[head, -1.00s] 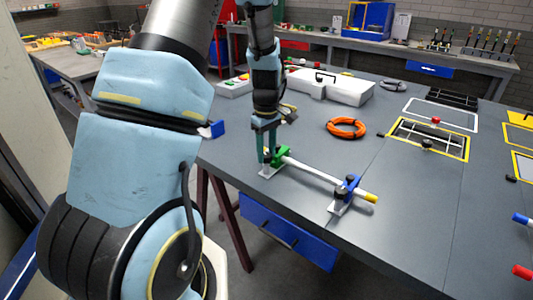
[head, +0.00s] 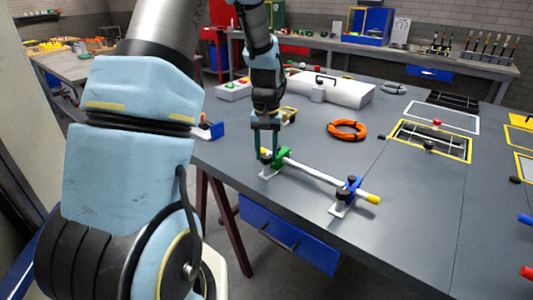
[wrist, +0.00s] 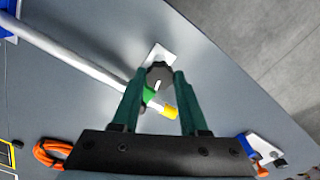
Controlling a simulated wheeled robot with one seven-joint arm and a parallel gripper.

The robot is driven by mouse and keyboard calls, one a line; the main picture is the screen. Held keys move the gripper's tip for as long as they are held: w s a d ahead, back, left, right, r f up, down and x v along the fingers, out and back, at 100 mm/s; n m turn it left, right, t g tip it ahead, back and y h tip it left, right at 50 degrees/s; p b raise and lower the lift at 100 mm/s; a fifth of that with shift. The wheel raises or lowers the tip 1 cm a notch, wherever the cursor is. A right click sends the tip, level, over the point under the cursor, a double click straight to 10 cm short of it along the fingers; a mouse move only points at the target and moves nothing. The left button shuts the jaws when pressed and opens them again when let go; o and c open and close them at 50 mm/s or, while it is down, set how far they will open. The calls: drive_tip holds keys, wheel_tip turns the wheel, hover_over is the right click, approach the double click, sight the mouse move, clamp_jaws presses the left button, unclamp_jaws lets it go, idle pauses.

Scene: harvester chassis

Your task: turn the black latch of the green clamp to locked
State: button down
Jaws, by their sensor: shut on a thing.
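The green clamp (head: 281,159) stands on a pale base plate at the table's near left edge. It holds the left end of a white rod (head: 318,174). My gripper (head: 267,158) points down over the clamp. In the wrist view its two green fingers (wrist: 160,84) are shut on the black latch (wrist: 159,73), a dark round knob on top of the green clamp (wrist: 149,93). The yellow rod end (wrist: 169,112) shows between the fingers. I cannot tell the latch's exact angle.
A blue clamp (head: 346,190) holds the rod's right end near the front edge. An orange cable coil (head: 347,130) and a white case (head: 345,90) lie behind. A blue holder (head: 209,131) stands at the table's left edge.

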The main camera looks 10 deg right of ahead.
sight(266, 156)
drive_tip(key=shift+r+m, duration=0.1)
drive_tip(key=shift+m, duration=1.5)
drive_tip(key=c, duration=0.7)
unclamp_jaws()
wheel_tip(266, 156, up, 11)
drive_tip(key=b, duration=0.2)
